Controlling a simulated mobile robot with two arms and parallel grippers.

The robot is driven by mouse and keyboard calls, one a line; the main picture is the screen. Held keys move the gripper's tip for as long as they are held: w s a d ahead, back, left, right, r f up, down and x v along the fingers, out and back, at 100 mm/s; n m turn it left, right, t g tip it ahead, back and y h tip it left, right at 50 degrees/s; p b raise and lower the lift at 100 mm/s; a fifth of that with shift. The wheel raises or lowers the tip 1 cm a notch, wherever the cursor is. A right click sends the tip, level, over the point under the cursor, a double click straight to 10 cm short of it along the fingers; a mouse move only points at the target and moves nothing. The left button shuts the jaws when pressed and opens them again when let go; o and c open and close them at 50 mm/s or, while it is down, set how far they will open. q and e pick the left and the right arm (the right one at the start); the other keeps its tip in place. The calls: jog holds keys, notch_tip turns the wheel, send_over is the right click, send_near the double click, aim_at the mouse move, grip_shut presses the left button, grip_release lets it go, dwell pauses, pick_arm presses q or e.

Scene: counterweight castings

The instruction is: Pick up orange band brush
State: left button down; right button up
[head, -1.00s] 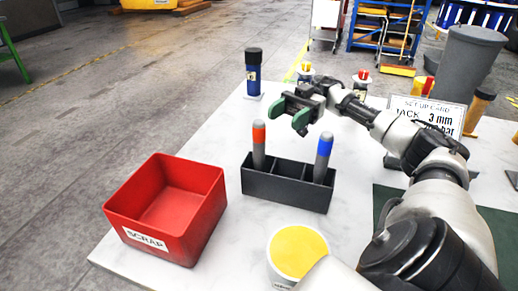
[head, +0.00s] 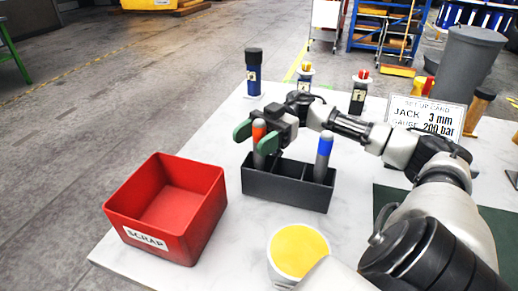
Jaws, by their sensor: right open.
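The orange band brush (head: 258,133) stands upright in the left part of a black holder (head: 287,187). It has a grey handle and an orange top band. A second brush with a blue band (head: 324,150) stands in the right part of the same holder. My right gripper (head: 254,143) is open, with its green-padded fingers around the orange band brush, one on either side as far as I can tell. Whether the fingers touch the brush is unclear. My left gripper is not in view.
A red SCRAP bin (head: 170,207) stands left of the holder. A yellow-topped white tub (head: 297,252) is in front. A dark blue bottle (head: 253,75) and a set-up card (head: 426,116) stand farther back. The white tabletop between bin and bottle is clear.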

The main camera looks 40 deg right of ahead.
jog(key=shift+c, duration=0.4)
jog(key=c, duration=0.9)
jog(key=shift+c, duration=0.2)
jog(key=shift+r, duration=0.1)
